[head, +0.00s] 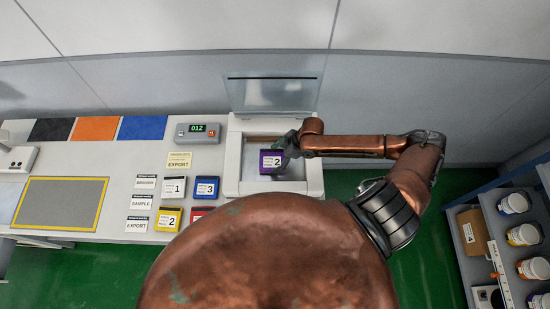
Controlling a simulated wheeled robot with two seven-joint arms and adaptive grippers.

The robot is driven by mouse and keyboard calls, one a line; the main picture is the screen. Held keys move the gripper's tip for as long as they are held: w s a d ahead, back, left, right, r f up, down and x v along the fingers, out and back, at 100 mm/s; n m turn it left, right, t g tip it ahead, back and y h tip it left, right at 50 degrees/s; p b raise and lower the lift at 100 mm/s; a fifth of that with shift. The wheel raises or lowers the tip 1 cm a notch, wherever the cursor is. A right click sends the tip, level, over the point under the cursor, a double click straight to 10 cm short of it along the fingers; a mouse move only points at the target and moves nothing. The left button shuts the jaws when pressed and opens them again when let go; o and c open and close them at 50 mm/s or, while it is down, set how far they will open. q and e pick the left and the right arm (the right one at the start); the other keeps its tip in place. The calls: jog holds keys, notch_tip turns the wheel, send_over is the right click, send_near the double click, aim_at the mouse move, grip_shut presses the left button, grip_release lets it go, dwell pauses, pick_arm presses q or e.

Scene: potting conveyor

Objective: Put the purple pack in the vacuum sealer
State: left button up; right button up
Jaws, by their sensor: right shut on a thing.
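The purple pack (270,161), with a white label marked 2, is at the opening of the vacuum sealer (232,162). The sealer is a white box with its clear lid (272,95) raised at the back. My right gripper (283,152) reaches in from the right and is shut on the purple pack's right side. I cannot tell whether the pack touches the sealer's floor. My left gripper is not in the picture.
Several labelled packs, including a white one (173,188) and a blue one (206,188), lie left of the sealer. A small device with a green display (197,133) stands behind them. A shelf of jars (492,250) is at the right.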

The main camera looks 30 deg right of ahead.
jog(key=shift+w+f, duration=0.1)
jog(key=shift+f, duration=0.2)
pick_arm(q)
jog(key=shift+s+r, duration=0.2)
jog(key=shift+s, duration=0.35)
pick_arm(e)
jog(key=shift+f, duration=0.2)
jog(key=o, duration=1.3)
jog(key=shift+f, duration=0.1)
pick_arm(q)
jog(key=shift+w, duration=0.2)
pick_arm(e)
jog(key=shift+d+r, duration=0.3)
jog(key=shift+r, duration=0.2)
pick_arm(q)
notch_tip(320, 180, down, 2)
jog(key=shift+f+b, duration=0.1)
jog(key=shift+b, duration=0.95)
pick_arm(e)
jog(key=v, duration=1.1)
